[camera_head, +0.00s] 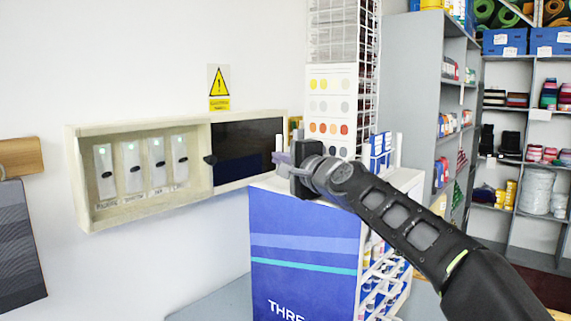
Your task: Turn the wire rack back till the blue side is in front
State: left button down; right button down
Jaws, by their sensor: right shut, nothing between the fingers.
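The white wire rack (334,40) stands upright on the blue counter unit (300,240). A swatch card (331,92) with yellow, grey, orange and red dots hangs on the side facing me. Some blue and white items (380,146) show at the rack's right, partly behind my arm. My right gripper (281,158) is shut and empty. It is at the lower left of the rack, in front of the counter top; I cannot tell whether it touches the rack. My right arm hides the rack's foot. My left gripper is out of view.
A pale wall box (150,127) with several white devices and a dark sliding panel hangs left of the rack. A yellow warning sign (218,87) is above it. Grey shelves (413,110) with goods stand at the right. The floor at lower left is clear.

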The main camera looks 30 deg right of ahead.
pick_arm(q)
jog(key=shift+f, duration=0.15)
pick_arm(e)
jog(key=shift+w, duration=0.4)
jog(key=shift+d, duration=0.1)
